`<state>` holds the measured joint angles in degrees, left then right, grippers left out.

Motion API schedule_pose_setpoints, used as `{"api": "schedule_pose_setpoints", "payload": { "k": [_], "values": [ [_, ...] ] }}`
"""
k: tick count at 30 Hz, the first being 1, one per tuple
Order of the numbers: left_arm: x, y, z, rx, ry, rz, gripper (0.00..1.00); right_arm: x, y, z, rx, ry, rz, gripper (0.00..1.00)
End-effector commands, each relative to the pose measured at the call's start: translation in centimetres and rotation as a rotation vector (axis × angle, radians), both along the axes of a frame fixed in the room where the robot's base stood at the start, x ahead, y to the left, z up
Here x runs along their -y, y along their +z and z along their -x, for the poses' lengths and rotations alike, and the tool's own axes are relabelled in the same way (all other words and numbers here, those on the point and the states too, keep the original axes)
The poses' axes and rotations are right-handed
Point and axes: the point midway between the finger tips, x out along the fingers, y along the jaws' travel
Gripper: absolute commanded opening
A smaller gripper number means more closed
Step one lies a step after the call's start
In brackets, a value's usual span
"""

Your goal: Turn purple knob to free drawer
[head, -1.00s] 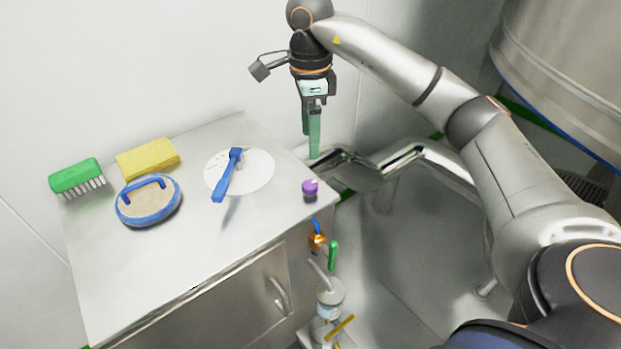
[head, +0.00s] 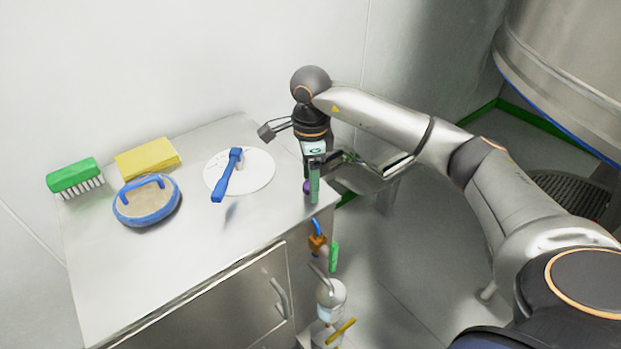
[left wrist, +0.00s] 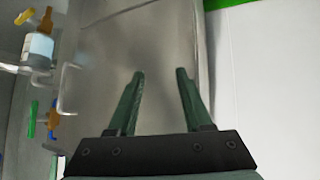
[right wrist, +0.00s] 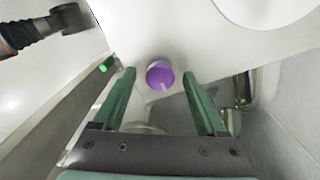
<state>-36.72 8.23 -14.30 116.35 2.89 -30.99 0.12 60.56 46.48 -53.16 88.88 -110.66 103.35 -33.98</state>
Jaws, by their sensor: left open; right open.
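The purple knob (right wrist: 160,75) sits on the cabinet top near its right corner. In the right wrist view it shows between and a little beyond the fingertips of my right gripper (right wrist: 160,72), which is open and empty. In the head view my right gripper (head: 311,200) points down at that corner and mostly hides the knob (head: 307,187). I cannot tell whether the fingers touch it. The drawer is not clearly identifiable; a handled steel front (head: 245,295) shows below the top. My left gripper (left wrist: 160,75) is open and empty in the left wrist view, facing a grey surface.
On the cabinet top (head: 130,270) are a green brush (head: 75,176), a yellow sponge (head: 147,158), a blue-rimmed round pad (head: 146,203) and a white disc (head: 258,172) with a blue tool (head: 228,175). Valves and a bottle (head: 330,293) stand beside the cabinet's right side.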

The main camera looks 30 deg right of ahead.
Motion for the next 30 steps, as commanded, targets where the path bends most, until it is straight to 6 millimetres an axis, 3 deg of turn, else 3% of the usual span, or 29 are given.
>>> {"api": "schedule_pose_setpoints", "payload": {
  "k": [2, 21, 30],
  "values": [
    [-0.02, 0.03, -0.07, 0.001, -0.001, 0.0, 0.5, -0.02, 0.02, -0.01, 0.0, 0.0, 0.0, 0.73],
    [-0.05, -0.27, -0.06, -0.003, 0.0, -0.002, 0.5, -0.04, 0.07, -0.02, 0.0, 0.0, -0.001, 0.01],
    [-0.03, -0.25, -0.07, -0.002, -0.001, -0.003, 0.5, -0.04, 0.08, -0.02, 0.0, 0.011, -0.001, 0.0]
  ]
}}
